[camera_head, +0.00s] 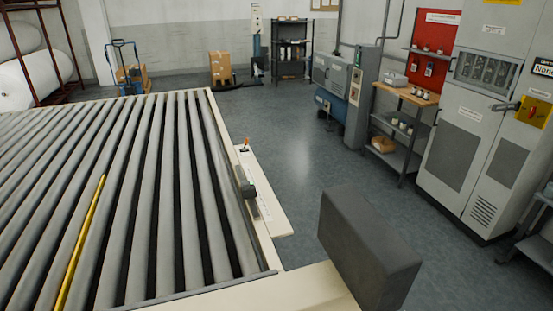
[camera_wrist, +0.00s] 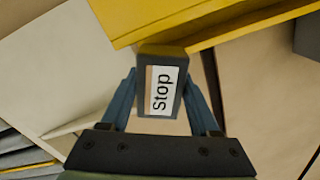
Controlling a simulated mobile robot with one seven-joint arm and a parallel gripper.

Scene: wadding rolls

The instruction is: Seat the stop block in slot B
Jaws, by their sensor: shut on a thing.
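The stop block (camera_wrist: 172,55) is a small dark block with a white label reading "Stop". In the wrist view it sits between the two blue fingers of my gripper (camera_wrist: 161,90), which is shut on it. The head view does not clearly show my gripper. There, a pale ledge (camera_head: 270,212) runs along the right side of the roller conveyor, with a small dark part (camera_head: 247,189) and an orange-tipped part (camera_head: 244,146) on it. I cannot make out slot B or any slot lettering in either view.
The roller conveyor (camera_head: 130,190) with one yellow roller (camera_head: 80,243) fills the left. A large dark grey box shape (camera_head: 365,245) stands in the right foreground. Grey cabinets (camera_head: 468,150) and a workbench (camera_head: 408,96) line the right. A yellow edge (camera_wrist: 200,22) crosses the wrist view's top. Open floor lies between.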

